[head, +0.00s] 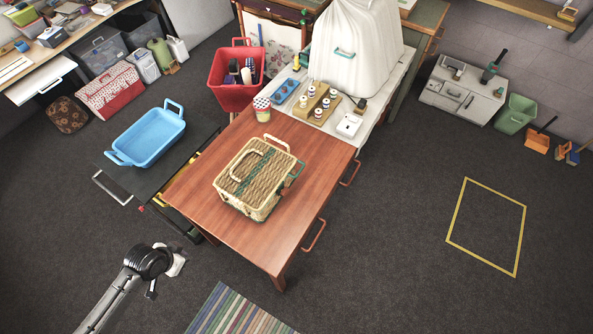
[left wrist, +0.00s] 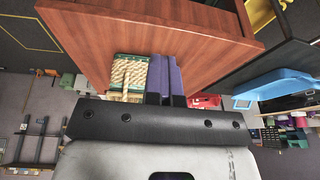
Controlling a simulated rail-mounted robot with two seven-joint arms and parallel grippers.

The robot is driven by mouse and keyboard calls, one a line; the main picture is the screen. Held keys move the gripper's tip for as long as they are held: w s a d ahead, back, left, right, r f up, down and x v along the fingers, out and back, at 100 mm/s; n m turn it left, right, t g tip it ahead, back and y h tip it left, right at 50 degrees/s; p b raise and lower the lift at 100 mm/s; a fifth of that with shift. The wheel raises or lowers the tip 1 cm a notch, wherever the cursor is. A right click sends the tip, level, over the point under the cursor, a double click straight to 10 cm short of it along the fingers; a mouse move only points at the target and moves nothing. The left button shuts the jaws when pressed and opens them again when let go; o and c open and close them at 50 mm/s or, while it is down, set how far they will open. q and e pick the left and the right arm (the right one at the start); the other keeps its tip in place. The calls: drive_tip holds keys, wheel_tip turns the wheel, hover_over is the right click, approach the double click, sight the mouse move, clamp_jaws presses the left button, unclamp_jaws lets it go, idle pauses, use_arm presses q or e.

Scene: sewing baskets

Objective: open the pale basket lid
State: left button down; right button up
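The pale woven basket (head: 245,205) sits on the wooden table with its lid (head: 262,172) lying closed on top. The lid has a dark green stripe and pale carrying handles, one standing at the back edge (head: 278,143). A teal piece shows on the basket's right side. In the left wrist view part of the basket (left wrist: 127,75) shows beyond the fingers. My left gripper (left wrist: 166,60) has its two purple-padded fingers close together with nothing between them. In the head view my left arm's end is off the table's front left, apart from the basket. My right gripper is not in view.
The wooden table (head: 310,165) is mostly bare around the basket. A jar (head: 262,110) and a spool rack (head: 315,103) stand behind it. A red bin (head: 236,92) is at the back left, and a blue tub (head: 147,137) stands to the left.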

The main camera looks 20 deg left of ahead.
use_arm(q)
drive_tip(key=c, duration=1.4)
unclamp_jaws()
drive_tip(key=shift+c, duration=0.2)
drive_tip(key=p+v, duration=0.2)
drive_tip(key=v, duration=0.7)
